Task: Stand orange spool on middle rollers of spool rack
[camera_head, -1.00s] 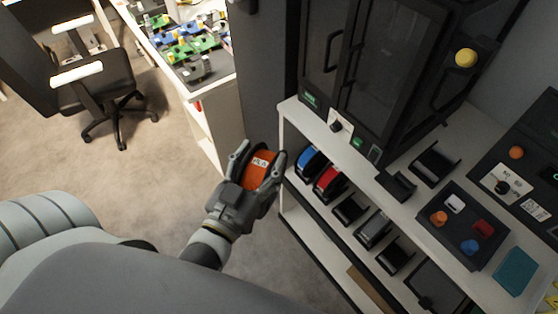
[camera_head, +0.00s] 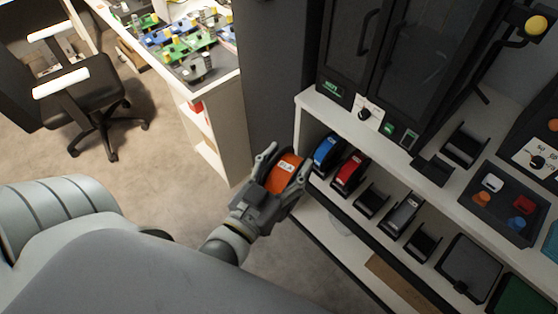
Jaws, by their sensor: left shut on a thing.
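The orange spool (camera_head: 286,170) has a white label and is held between the fingers of my left gripper (camera_head: 278,181). The gripper is shut on it, in the air in front of the shelf's left end. The spool rack is on the shelf below the top board, as a row of black roller holders. A blue spool (camera_head: 328,153) and a red spool (camera_head: 349,171) stand in its left holders. The middle holder (camera_head: 371,202) looks empty. A holder with something grey (camera_head: 401,213) and another dark holder (camera_head: 422,242) are to its right. My right gripper is not in view.
The white shelf's top board (camera_head: 330,112) overhangs the rack and carries a black cabinet (camera_head: 385,60). A dark tray (camera_head: 506,205) with coloured pieces sits at the right. A white bench (camera_head: 215,90) and an office chair (camera_head: 75,90) stand at the left. Floor is open between.

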